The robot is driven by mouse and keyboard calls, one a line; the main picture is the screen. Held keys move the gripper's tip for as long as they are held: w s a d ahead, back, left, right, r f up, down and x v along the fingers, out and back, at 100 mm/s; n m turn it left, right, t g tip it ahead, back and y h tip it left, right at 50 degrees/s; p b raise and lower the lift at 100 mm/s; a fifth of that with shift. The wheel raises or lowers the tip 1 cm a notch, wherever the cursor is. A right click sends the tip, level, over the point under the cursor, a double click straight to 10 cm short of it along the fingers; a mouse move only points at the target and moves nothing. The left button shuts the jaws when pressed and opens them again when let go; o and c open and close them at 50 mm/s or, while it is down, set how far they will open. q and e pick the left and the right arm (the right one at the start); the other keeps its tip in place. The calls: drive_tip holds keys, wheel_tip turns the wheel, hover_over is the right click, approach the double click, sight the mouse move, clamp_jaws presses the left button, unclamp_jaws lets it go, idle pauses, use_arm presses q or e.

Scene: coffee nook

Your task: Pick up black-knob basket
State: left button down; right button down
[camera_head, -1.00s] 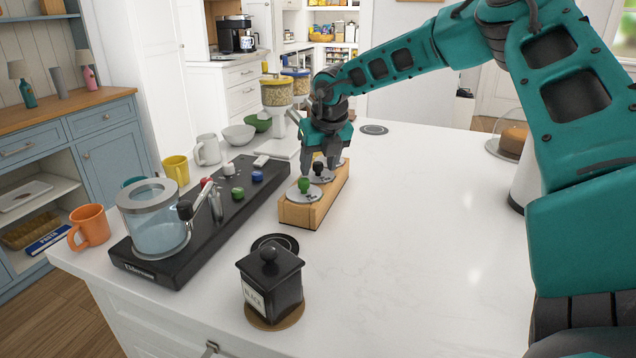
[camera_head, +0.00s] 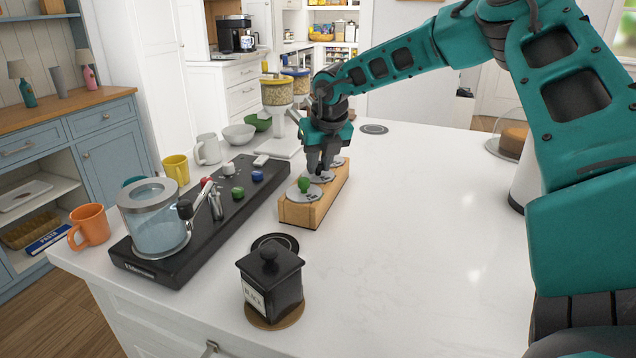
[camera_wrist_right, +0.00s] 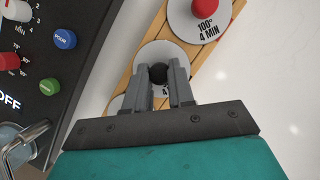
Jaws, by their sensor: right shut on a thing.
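The black-knob basket (camera_wrist_right: 150,55) sits in the wooden rack (camera_head: 300,214), its grey lid showing around the fingers in the right wrist view. My right gripper (camera_head: 319,174) points down over the middle of the rack. In the right wrist view its fingers (camera_wrist_right: 163,80) are closed on both sides of the round black knob (camera_wrist_right: 158,72). The green-knob basket (camera_head: 304,187) is at the near end of the rack. A red-knob basket (camera_wrist_right: 190,22) marked 100° 4 MIN is on the other side. My left gripper is not in view.
The black tea machine (camera_head: 205,220) with its glass jug lies left of the rack. A black lidded canister (camera_head: 270,284) stands in front. Mugs and bowls line the left edge. The white counter (camera_head: 420,230) right of the rack is clear.

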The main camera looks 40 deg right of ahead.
drive_tip(key=shift+r, duration=0.1)
wheel_tip(320, 180, up, 20)
drive_tip(key=p, duration=0.1)
idle(0.6)
drive_tip(key=shift+a, duration=0.1)
